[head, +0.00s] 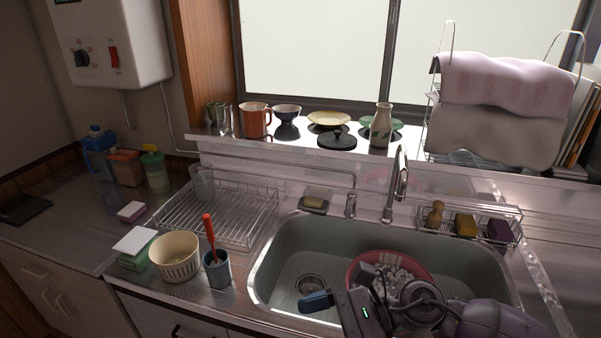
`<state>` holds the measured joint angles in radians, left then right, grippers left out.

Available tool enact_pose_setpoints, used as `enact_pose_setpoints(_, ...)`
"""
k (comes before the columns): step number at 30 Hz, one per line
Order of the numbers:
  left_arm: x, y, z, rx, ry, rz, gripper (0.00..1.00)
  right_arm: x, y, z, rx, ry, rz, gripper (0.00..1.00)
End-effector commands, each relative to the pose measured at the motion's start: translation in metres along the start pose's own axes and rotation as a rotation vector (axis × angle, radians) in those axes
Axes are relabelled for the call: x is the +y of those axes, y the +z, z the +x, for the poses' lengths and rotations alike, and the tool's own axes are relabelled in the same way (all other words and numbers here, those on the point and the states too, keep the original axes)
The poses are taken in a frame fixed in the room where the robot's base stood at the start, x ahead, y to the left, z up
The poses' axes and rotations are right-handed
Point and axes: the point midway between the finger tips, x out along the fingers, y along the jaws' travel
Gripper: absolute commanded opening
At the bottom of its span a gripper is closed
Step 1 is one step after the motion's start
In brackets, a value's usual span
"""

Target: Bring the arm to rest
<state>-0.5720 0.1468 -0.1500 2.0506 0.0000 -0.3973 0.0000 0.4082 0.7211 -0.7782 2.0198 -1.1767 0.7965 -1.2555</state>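My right arm comes in from the lower right, over the front of the sink (262,275). Its dark gripper (318,301) points left above the basin, with a blue piece at its tip. I cannot tell whether that piece is a finger or something held, nor whether the gripper is open or shut. The arm partly covers a red colander (358,262) with pale contents in the sink. My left gripper is not in view.
Left of the sink are a wire dish rack (172,214) with a glass (203,182), a cream basket (176,256) and a blue cup (217,268) holding a red-handled tool. The faucet (399,178) rises behind the basin. Dishes line the sill; a towel-draped rack (500,130) stands right.

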Motion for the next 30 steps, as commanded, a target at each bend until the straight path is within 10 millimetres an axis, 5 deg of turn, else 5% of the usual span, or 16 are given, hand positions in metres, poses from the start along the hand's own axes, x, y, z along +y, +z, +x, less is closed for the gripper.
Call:
enact_pose_setpoints(5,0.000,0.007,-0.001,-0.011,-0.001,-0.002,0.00,-0.016,0.011,-0.008,-0.358,-0.218,0.493,1.00)
enact_pose_setpoints(11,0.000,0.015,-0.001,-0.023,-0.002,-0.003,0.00,-0.037,-0.012,-0.049,-0.785,-0.421,1.062,1.00)
enact_pose_setpoints(17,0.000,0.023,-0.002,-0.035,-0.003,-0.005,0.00,-0.032,-0.076,-0.106,-1.269,-0.580,1.610,1.00)
enact_pose_setpoints(25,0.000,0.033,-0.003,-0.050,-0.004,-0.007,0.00,0.043,-0.197,-0.169,-2.049,-0.700,2.204,1.00)
enact_pose_setpoints(26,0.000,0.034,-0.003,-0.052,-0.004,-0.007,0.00,0.054,-0.207,-0.172,2.087,0.687,-2.197,1.00)
enact_pose_setpoints(30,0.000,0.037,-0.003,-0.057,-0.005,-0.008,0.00,0.099,-0.245,-0.183,1.972,0.559,-1.900,1.00)
